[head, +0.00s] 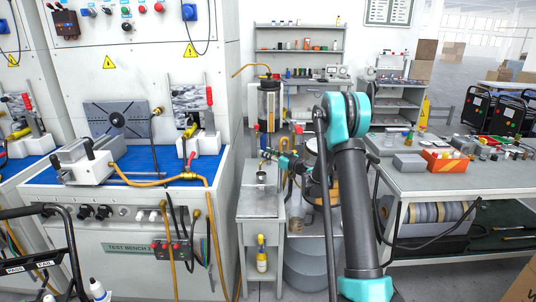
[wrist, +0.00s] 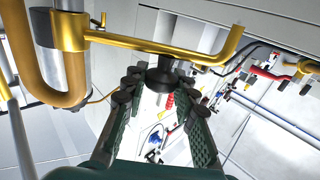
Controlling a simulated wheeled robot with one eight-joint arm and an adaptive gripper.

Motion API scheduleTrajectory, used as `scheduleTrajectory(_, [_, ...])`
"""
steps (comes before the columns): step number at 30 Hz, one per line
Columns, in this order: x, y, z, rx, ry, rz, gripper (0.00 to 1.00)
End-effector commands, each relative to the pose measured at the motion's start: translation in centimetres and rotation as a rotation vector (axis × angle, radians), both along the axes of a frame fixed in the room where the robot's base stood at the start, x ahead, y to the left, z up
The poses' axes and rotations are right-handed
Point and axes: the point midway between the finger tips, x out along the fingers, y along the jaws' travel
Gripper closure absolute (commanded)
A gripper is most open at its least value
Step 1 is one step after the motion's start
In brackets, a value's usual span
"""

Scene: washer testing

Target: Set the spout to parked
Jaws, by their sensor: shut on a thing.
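The spout (wrist: 150,43) is a brass tube in the wrist view. It runs from a brass collar (wrist: 70,31) on a steel pipe at left to an upturned-looking bend at right. A black knob (wrist: 160,75) hangs at the middle of the tube. My gripper (wrist: 160,84) has its green padded fingers on both sides of this knob and is shut on it. In the head view, my gripper (head: 270,155) is small, above the steel stand, and the spout there is hard to tell apart from it.
A small metal cup (head: 261,177) stands on the steel stand (head: 259,204) below my gripper. A cylindrical vessel (head: 269,103) with a bent brass pipe (head: 250,67) is behind. The test bench (head: 130,225) is at left, and a grey worktable (head: 450,180) at right.

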Motion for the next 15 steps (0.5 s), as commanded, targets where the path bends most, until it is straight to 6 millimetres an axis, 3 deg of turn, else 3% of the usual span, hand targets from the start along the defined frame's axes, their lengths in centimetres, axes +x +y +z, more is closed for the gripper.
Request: scheduleTrajectory(15, [0.06, 0.15, -0.01, 0.0, 0.0, -0.019, 1.0])
